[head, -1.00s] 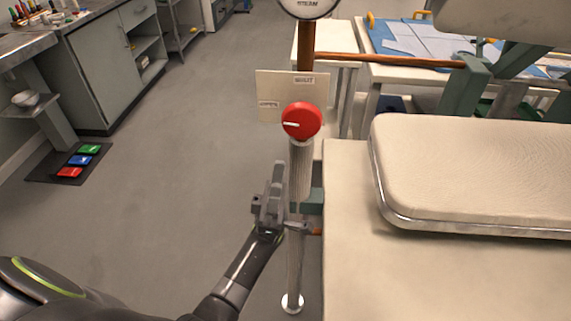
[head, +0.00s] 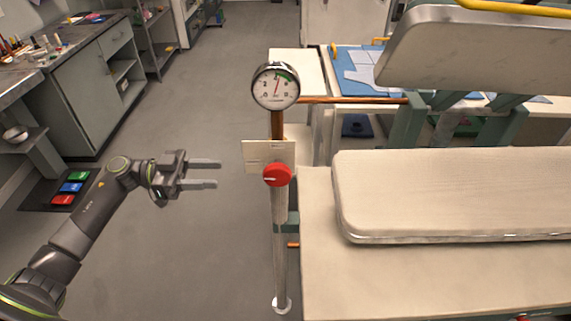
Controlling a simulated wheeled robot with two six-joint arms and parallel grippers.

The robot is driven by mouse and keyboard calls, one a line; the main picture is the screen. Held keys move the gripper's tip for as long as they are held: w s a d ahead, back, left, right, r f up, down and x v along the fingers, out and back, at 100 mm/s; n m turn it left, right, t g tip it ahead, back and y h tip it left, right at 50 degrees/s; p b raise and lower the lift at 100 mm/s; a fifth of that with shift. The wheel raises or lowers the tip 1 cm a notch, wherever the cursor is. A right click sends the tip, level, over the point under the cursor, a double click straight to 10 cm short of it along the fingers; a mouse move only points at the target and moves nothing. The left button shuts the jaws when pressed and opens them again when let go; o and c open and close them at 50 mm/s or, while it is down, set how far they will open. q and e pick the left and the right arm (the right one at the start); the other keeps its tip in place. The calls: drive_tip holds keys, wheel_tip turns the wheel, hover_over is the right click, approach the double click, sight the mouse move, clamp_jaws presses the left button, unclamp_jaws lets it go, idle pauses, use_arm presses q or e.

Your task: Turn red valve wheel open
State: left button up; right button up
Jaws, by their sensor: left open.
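The red valve wheel (head: 277,174) is a round red knob with a pale pointer mark on its left side. It sits on an upright metal pipe (head: 279,250), in front of a cream label plate (head: 257,152). A round steam gauge (head: 276,86) stands above it on a copper pipe, its needle pointing up and slightly right. My left gripper (head: 218,174) is open and empty, left of the wheel at about its height in the picture. Its two fingers point right towards the wheel, with a gap between. My right gripper is not in view.
A padded pressing table (head: 440,190) with a raised upper pad (head: 480,50) fills the right side. A copper pipe (head: 350,100) runs right from the post. Coloured foot pedals (head: 70,188) lie on the floor at left, beside a grey cabinet (head: 95,90). Open floor lies between.

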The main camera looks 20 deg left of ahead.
sight(285, 173)
use_arm(q)
drive_tip(key=p+x, duration=0.5)
drive_tip(key=x, duration=1.1)
drive_tip(key=shift+w, duration=0.15)
drive_tip(key=shift+w+d+f+p, duration=0.2)
drive_tip(key=shift+d+p, duration=0.1)
drive_tip(key=shift+d, duration=0.3)
drive_tip(key=shift+c, duration=0.4)
clamp_jaws()
drive_tip(key=shift+b, duration=0.3)
drive_tip(key=shift+r+h, duration=0.15)
drive_tip(key=shift+h, duration=0.55)
